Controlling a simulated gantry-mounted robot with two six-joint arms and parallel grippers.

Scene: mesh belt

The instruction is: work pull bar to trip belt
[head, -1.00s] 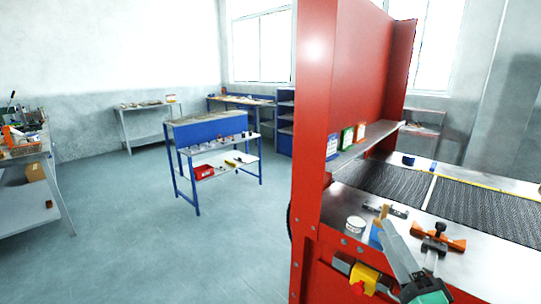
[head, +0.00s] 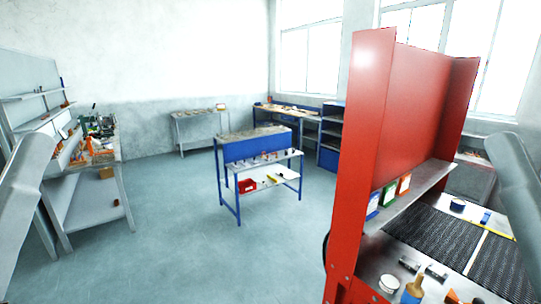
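The dark mesh belt (head: 432,243) lies on the metal bed of the red machine (head: 395,130) at the right of the head view. A pale strip crosses the belt. I cannot make out a pull bar; the machine's lower front is mostly cut off by the bottom edge. My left arm shows at the left edge and my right arm at the right edge, but both grippers are out of the picture.
A white round tin (head: 389,284) and an orange-tipped blue bottle (head: 413,290) stand on the machine's front ledge. A blue workbench (head: 257,150) stands mid-room. A grey bench (head: 90,200) is at left. The floor (head: 180,255) between is clear.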

